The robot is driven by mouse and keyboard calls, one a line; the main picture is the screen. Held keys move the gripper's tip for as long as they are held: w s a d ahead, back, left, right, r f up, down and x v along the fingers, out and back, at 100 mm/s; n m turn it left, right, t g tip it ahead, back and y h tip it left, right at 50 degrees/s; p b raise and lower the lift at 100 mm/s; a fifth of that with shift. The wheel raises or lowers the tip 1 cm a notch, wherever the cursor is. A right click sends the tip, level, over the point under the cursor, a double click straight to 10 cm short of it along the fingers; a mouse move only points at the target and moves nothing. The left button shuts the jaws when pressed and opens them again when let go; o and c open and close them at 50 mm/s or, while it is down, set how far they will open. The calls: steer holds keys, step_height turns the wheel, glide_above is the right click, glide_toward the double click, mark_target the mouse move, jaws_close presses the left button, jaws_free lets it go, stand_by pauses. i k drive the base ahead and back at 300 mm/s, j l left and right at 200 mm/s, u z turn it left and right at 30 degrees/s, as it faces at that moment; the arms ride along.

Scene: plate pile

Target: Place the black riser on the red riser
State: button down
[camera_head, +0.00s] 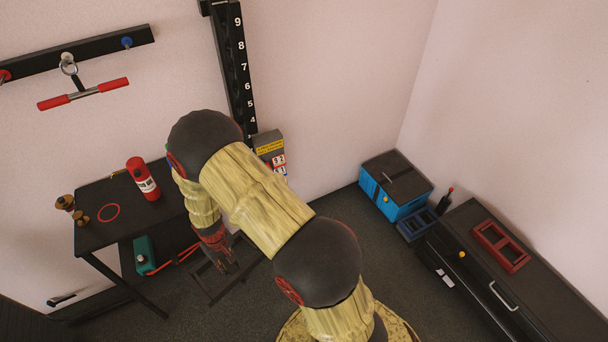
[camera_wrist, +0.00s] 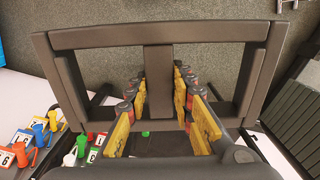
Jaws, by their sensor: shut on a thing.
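The black riser is a dark rectangular frame with a middle bar and two openings. It shows in the head view (camera_head: 238,281) below my gripper (camera_head: 222,262), and large across the wrist view (camera_wrist: 158,60). In the wrist view my gripper's yellow-padded fingers (camera_wrist: 160,88) lie on either side of the middle bar and are shut on it. The red riser (camera_head: 512,262) is a similar red frame lying on the dark cabinet at the right of the head view, well apart from my gripper. It is not in the wrist view.
A black table (camera_head: 95,235) at the left holds a red extinguisher (camera_head: 142,178) and small brass items. A blue box (camera_head: 392,190) stands in the back corner, with a small blue crate (camera_head: 418,224) and a dark bottle (camera_head: 445,200) near the cabinet (camera_head: 555,285). Open dark floor lies between.

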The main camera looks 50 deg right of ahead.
mark_target(502, 243)
steer(key=z, duration=0.4)
steer(key=l+z, duration=0.15)
steer(key=z, duration=0.3)
steer(key=l+z, duration=0.1)
steer(key=z, duration=0.3)
steer(key=l+z, duration=0.1)
steer(key=z, duration=0.3)
steer(key=i+l+z, duration=0.15)
steer(key=l+z, duration=0.15)
steer(key=l, duration=0.2)
steer(key=i+l+z, duration=0.3)
steer(key=l, duration=0.15)
steer(key=i+l+z, duration=0.15)
steer(key=l+z, duration=0.2)
steer(key=i+l+z, duration=0.3)
steer(key=i+l, duration=0.3)
steer(key=l, duration=0.1)
